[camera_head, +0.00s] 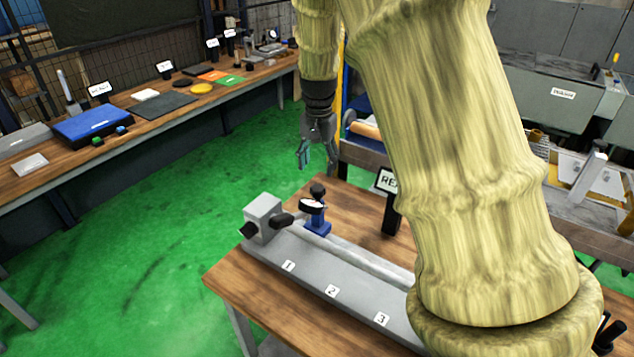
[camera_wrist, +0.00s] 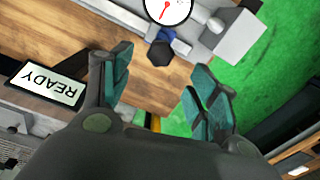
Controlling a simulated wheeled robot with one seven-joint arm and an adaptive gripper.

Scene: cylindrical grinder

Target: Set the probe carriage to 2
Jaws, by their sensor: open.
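The probe carriage (camera_head: 317,224) is a blue block with a white dial gauge and a dark knob on top. It sits on the rail of the grey grinder bed (camera_head: 300,259), close to the grey headstock and roughly across from label 1 (camera_head: 289,266). Label 2 (camera_head: 332,291) is further right along the bed. My gripper (camera_head: 304,154) is open and empty, above and behind the carriage, apart from it. In the wrist view, the carriage's dial (camera_wrist: 167,9) and dark knob (camera_wrist: 161,53) show beyond my open fingers (camera_wrist: 163,85).
The headstock (camera_head: 263,217) stands left of the carriage. A READY sign (camera_head: 386,184) on a dark post stands behind the rail. Label 3 (camera_head: 382,319) is near my arm, which hides the bed's right end. A long bench (camera_head: 165,115) with various items stands at the left.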

